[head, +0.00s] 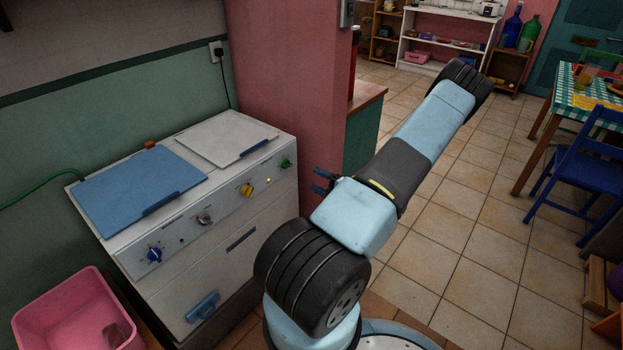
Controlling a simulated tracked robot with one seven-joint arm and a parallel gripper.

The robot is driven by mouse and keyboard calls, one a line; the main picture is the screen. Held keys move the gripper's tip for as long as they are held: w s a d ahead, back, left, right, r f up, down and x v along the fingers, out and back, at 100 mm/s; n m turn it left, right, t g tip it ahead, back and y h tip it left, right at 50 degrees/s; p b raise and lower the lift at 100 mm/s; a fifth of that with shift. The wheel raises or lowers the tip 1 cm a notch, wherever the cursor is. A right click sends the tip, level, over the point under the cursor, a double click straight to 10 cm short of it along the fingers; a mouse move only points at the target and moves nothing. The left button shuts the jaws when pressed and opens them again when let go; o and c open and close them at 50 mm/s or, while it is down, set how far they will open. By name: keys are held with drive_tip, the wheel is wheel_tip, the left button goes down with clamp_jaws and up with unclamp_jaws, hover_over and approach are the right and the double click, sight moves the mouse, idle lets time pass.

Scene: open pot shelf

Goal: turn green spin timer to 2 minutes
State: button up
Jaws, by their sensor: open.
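A small green knob (287,163) sits at the right end of the front panel of a white twin-tub washer (240,240). It is the only green dial I see; its setting is too small to read. To its left on the panel are a yellow knob (247,190), a grey knob (204,219) and a blue knob (155,255). My gripper (318,181) is to the right of the washer and slightly below the green knob in the picture. Its dark fingers point left and are apart, with nothing seen between them. The gripper does not touch the knob.
The washer has a blue lid (140,190) and a white lid (226,138), both closed. A pink tub (75,315) stands at lower left. A pink wall (290,80) and a wooden-topped counter (367,97) are behind my gripper.

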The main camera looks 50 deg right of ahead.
sight(290, 165)
drive_tip(key=shift+s, duration=0.2)
drive_tip(key=w+n, duration=0.4)
drive_tip(key=n, duration=0.1)
drive_tip(key=w+n, duration=0.4)
drive_tip(key=n, duration=0.2)
drive_tip(key=w+a+n, duration=0.1)
drive_tip(key=w+n, duration=0.4)
drive_tip(key=shift+a+r+n, duration=0.1)
drive_tip(key=shift+r+n, duration=0.2)
drive_tip(key=shift+r, duration=0.05)
idle(0.6)
drive_tip(key=shift+c, duration=0.4)
